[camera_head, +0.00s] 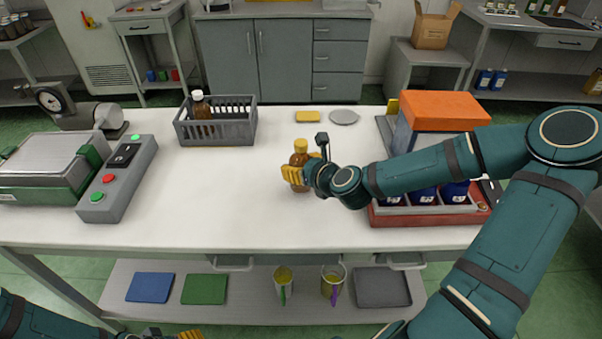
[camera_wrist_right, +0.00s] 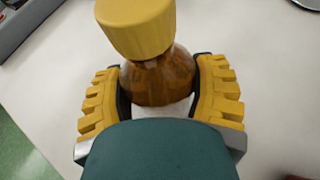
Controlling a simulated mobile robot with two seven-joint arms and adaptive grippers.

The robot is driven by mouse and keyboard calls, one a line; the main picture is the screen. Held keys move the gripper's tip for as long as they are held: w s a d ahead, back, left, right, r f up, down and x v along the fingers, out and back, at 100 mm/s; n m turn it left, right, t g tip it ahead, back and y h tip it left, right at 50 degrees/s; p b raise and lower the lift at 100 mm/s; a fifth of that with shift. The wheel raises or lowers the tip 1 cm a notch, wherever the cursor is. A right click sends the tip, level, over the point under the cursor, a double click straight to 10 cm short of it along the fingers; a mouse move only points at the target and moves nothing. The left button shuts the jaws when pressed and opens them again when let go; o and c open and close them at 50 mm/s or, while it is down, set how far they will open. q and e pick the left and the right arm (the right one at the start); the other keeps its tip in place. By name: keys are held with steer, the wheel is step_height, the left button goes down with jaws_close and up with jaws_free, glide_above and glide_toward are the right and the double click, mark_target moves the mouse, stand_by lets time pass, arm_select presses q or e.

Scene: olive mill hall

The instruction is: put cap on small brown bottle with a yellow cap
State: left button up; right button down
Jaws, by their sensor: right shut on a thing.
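The small brown bottle (camera_head: 299,160) stands upright near the middle of the white table, with the yellow cap (camera_head: 301,145) at its top. My right gripper (camera_head: 297,174) is shut on the bottle's body from the right. In the right wrist view the gripper (camera_wrist_right: 161,80) has a ribbed yellow finger on each side of the brown bottle (camera_wrist_right: 158,85). The yellow cap (camera_wrist_right: 137,25) sits over the neck there; I cannot tell how tightly. My left gripper (camera_head: 188,335) shows only partly at the bottom edge, below the table, and its opening is hidden.
A grey crate (camera_head: 232,131) holding a white-capped brown bottle (camera_head: 198,97) stands at the back left. A yellow block (camera_head: 308,117) and a grey disc (camera_head: 344,117) lie behind the bottle. A red tray (camera_head: 383,214) with blue bottles is right.

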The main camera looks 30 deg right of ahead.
step_height(320, 180, down, 2)
steer(key=shift+f+b, duration=0.1)
steer(key=shift+b, duration=0.2)
steer(key=shift+r, duration=0.2)
steer(key=shift+f, duration=0.15)
steer(key=shift+c, duration=0.4)
jaws_free()
